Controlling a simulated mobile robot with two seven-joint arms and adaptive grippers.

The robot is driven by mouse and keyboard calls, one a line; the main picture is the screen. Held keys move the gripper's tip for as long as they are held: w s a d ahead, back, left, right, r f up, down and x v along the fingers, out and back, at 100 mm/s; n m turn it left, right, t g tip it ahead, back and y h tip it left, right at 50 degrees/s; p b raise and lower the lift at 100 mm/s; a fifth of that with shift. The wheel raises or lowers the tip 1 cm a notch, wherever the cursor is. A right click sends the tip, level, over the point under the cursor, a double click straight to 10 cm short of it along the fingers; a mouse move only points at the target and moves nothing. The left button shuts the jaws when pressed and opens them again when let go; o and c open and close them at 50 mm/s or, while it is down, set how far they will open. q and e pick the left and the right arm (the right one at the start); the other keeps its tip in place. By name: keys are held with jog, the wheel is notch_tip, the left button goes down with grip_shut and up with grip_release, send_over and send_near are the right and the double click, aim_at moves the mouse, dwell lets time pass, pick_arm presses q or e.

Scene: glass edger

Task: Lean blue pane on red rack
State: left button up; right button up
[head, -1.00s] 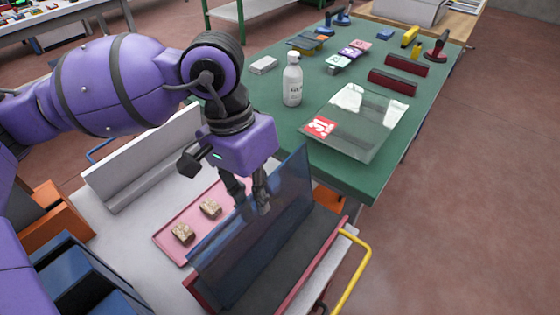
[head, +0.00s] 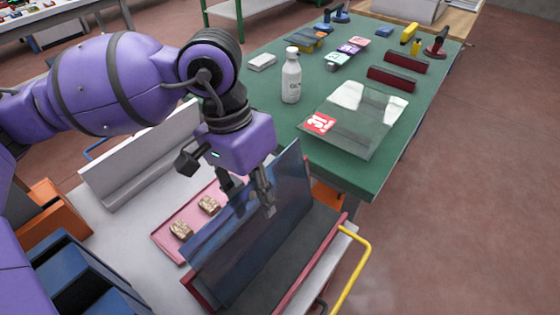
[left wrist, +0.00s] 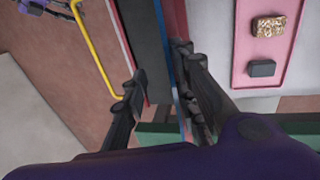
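The blue pane (head: 285,200) is a see-through dark blue sheet standing on edge in the red rack (head: 288,275), which has a dark floor and red edges. The pane looks tilted to the left in the head view. My left gripper (head: 247,197) is at the pane's upper edge with one finger on each side. In the left wrist view, the pane (left wrist: 183,100) shows edge-on between the spread fingers, with a clear gap to the left finger. Contact with the right finger is unclear. A purple and dark part of my right arm shows at that view's top left corner.
A pink tray (head: 165,240) with two brownish blocks lies left of the rack. A white angled rack (head: 140,165) stands behind it. The green table (head: 330,170) holds a clear pane (head: 365,115) and a white bottle (head: 291,80). A yellow handle (head: 350,280) curves at the right.

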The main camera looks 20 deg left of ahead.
pick_arm(q)
jog(key=v, duration=1.2)
dwell(0.3)
